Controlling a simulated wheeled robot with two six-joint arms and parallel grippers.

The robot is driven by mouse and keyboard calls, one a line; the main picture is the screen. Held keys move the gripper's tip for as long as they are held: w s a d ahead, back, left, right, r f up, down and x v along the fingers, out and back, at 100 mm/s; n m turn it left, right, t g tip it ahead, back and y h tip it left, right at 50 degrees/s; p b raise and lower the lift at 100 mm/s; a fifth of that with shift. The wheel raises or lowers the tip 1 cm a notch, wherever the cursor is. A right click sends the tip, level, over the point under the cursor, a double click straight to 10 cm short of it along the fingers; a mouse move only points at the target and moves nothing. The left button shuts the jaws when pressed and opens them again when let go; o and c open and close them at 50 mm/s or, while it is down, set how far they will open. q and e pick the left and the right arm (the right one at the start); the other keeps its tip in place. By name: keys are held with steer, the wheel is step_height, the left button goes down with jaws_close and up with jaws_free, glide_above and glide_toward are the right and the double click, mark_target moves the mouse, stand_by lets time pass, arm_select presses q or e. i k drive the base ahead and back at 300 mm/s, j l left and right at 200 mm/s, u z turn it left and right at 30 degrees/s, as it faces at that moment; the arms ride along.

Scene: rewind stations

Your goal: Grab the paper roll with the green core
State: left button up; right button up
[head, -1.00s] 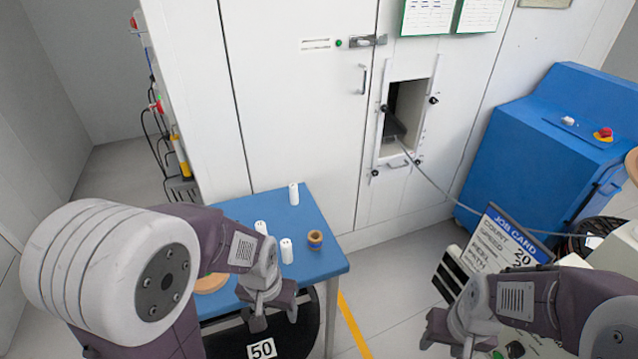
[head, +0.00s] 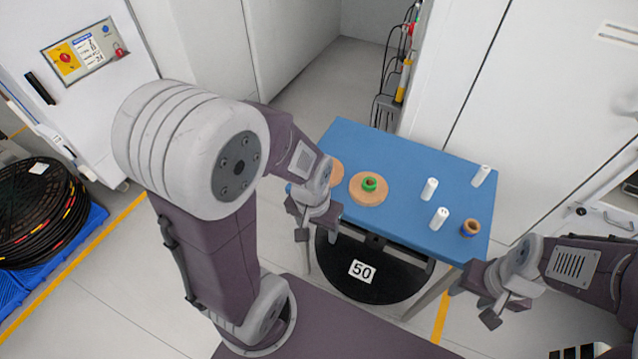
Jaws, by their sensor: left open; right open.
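The paper roll (head: 367,197), a flat tan disc with a green core (head: 369,184) at its middle, lies on the blue table (head: 395,160) in the head view. My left gripper (head: 316,221) is open and empty, to the left of the roll and apart from it in the picture, by the table's near left edge. My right gripper (head: 480,300) is open and empty at the lower right, off the table's near right corner. A second tan roll (head: 336,172) lies left of the green-core one. It is partly hidden by my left gripper, and its core does not show.
White cylinders (head: 429,189) stand on the table's right part, with a small brown ring (head: 470,229) near the right corner. A black disc labelled 50 (head: 390,278) is under the table's front. Black coils (head: 40,205) sit on a blue pallet at far left.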

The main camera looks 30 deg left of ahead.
mark_target(368, 189)
steer(key=u, duration=0.45)
steer(key=i+j, duration=0.1)
steer(key=j, duration=0.25)
steer(key=i+j, duration=0.1)
steer(key=j, duration=0.2)
steer(key=i+j, duration=0.1)
steer(key=j, duration=0.25)
steer(key=i+j, duration=0.15)
steer(key=j, duration=0.2)
